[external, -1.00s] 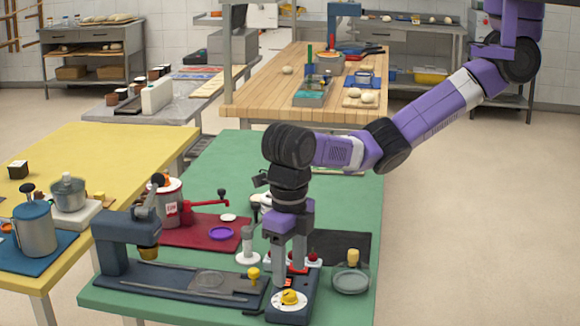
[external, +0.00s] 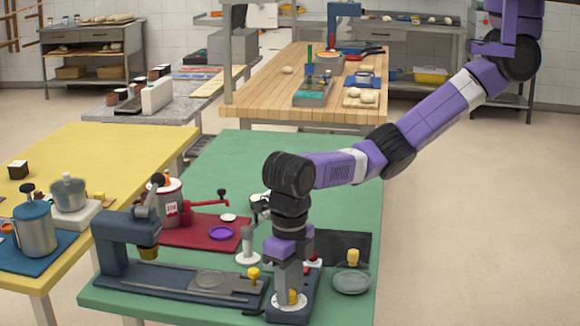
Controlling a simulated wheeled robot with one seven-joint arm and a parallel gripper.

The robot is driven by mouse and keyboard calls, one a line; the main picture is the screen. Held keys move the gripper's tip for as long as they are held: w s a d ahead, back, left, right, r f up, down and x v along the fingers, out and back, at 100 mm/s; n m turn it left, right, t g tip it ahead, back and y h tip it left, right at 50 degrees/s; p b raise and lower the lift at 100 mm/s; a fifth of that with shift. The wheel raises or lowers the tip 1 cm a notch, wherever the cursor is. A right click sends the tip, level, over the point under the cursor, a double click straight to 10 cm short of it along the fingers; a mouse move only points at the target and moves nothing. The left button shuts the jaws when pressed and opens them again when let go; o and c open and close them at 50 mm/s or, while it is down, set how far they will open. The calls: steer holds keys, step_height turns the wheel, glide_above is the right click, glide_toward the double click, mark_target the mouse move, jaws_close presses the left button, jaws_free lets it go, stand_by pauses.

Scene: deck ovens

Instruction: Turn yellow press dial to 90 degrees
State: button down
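The yellow press dial (external: 292,297) sits on a white round plate on the front of a dark blue control box (external: 287,315), near the front edge of the green table. Little of its knob shows. My gripper (external: 289,292) points straight down over the dial, its fingertips at or around the knob. The fingers nearly line up in this view, so the gap between them is hidden. I cannot tell whether they touch or grip the knob.
A dark blue press (external: 115,245) with a long base stands left of the box, with a small yellow knob (external: 254,274) close by. A grey round dish (external: 351,280) lies to the right. A red mat (external: 195,240) with a canister is behind.

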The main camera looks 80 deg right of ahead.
steer(key=shift+r, duration=0.1)
steer(key=shift+m+p, duration=0.7)
steer(key=m+p, duration=0.2)
steer(key=m, duration=0.1)
steer(key=shift+r, duration=0.1)
steer(key=m+p, duration=0.4)
steer(key=m, duration=0.2)
steer(key=shift+m, duration=0.3)
steer(key=m+p, duration=0.2)
steer(key=m, duration=0.3)
steer(key=m+p, duration=0.1)
steer(key=m, duration=0.5)
steer(key=shift+m+p, duration=0.3)
